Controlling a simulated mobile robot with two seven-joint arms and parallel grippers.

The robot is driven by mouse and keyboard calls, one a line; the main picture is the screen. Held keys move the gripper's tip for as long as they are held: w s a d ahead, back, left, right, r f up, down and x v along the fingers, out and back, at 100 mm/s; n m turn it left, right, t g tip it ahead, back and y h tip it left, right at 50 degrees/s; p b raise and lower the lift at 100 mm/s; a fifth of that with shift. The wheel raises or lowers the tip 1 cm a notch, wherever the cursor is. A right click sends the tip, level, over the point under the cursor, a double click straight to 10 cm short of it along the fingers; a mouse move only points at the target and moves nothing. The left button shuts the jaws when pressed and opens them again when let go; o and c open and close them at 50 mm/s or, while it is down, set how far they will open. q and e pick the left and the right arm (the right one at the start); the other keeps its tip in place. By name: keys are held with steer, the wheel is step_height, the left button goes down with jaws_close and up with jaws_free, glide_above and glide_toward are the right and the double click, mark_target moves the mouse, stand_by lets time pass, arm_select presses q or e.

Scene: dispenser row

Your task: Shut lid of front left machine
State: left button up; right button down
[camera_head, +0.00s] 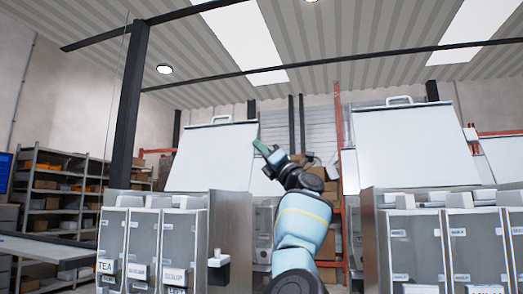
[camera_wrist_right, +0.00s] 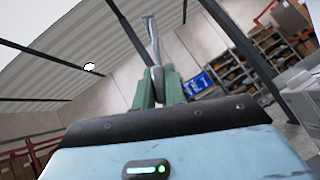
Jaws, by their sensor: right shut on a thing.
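The left machine (camera_head: 138,238) stands at the left in the head view, with a row of grey fronted compartments, one labelled TEA. Its white lid (camera_head: 210,158) is raised and tilted back, with a handle (camera_head: 222,119) on its top edge. My right gripper (camera_head: 262,147), with green fingers, is at the lid's right edge. The exact contact is small and hard to see. My left gripper is not in view.
A second machine (camera_head: 418,245) with a raised white lid (camera_head: 414,145) stands at the right. A small dispenser spout (camera_head: 218,260) sticks out beside the left machine. A dark post (camera_head: 129,100) and loaded shelves (camera_head: 58,190) are behind at the left.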

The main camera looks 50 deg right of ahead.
steer(key=s+a+n+g+y, duration=0.3)
steer(key=a+n+y, duration=0.4)
steer(key=n+y, duration=0.4)
steer(key=shift+s+r+n+g+y, duration=0.25)
steer(key=shift+r+n+g+y, duration=0.15)
steer(key=shift+n, duration=0.6)
steer(key=shift+a+f, duration=0.1)
steer(key=shift+a, duration=0.05)
steer(key=c, duration=1.7)
jaws_free()
steer(key=shift+c, duration=0.2)
steer(key=shift+o, duration=1.4)
steer(key=shift+s, duration=0.15)
